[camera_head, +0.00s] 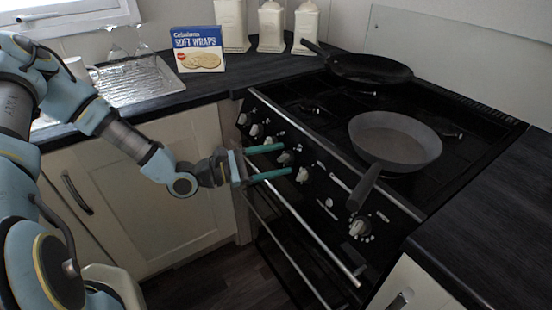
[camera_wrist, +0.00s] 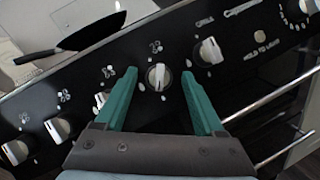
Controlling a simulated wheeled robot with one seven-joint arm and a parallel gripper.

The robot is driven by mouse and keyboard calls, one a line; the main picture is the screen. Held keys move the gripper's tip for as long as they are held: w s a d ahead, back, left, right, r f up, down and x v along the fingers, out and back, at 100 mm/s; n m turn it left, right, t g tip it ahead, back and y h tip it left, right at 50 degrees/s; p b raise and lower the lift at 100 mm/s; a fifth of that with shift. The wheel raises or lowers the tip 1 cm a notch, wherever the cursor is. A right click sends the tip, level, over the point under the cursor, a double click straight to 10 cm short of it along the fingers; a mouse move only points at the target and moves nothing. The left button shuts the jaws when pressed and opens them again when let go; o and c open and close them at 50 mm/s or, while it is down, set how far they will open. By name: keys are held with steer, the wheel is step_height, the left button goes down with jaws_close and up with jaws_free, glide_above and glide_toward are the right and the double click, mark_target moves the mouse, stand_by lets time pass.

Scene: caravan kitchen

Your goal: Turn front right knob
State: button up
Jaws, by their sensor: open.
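A row of white knobs runs along the black front panel of the stove (camera_head: 330,190). My gripper (camera_head: 286,159) reaches the panel from the left with two green fingers spread apart. In the wrist view, my gripper (camera_wrist: 158,74) has one white knob (camera_wrist: 158,77) between its fingers, with a gap on both sides. That knob's grip stands about upright, with a small burner mark above it, too small to read. It also shows between the fingertips in the head view (camera_head: 284,158). To its right is the knob (camera_wrist: 210,50) under the word GRILL.
A grey pan (camera_head: 395,140) stands on the near hob, its handle (camera_head: 364,187) jutting over the panel. A black pan (camera_head: 370,68) is at the back. Oven rails (camera_head: 300,235) run below the knobs. A wraps box (camera_head: 197,50) stands on the left counter.

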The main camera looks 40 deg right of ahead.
jaws_close()
stand_by(0.4)
steer(key=shift+m, duration=0.5)
steer(key=m+g+y, duration=0.1)
steer(key=m, duration=0.2)
steer(key=m+g+y, duration=0.1)
steer(key=m, duration=0.1)
steer(key=shift+w+m+y, duration=0.2)
steer(key=shift+m+y, duration=0.2)
steer(key=m+y+b, duration=0.1)
steer(key=m, duration=0.2)
steer(key=shift+d+r+m+y, duration=0.1)
steer(key=shift+m+y, duration=0.2)
steer(key=shift+y, duration=0.1)
steer(key=shift+r+m+y+b, duration=0.15)
steer(key=shift+m+y+b, duration=0.55)
steer(key=shift+m, duration=0.5)
jaws_free()
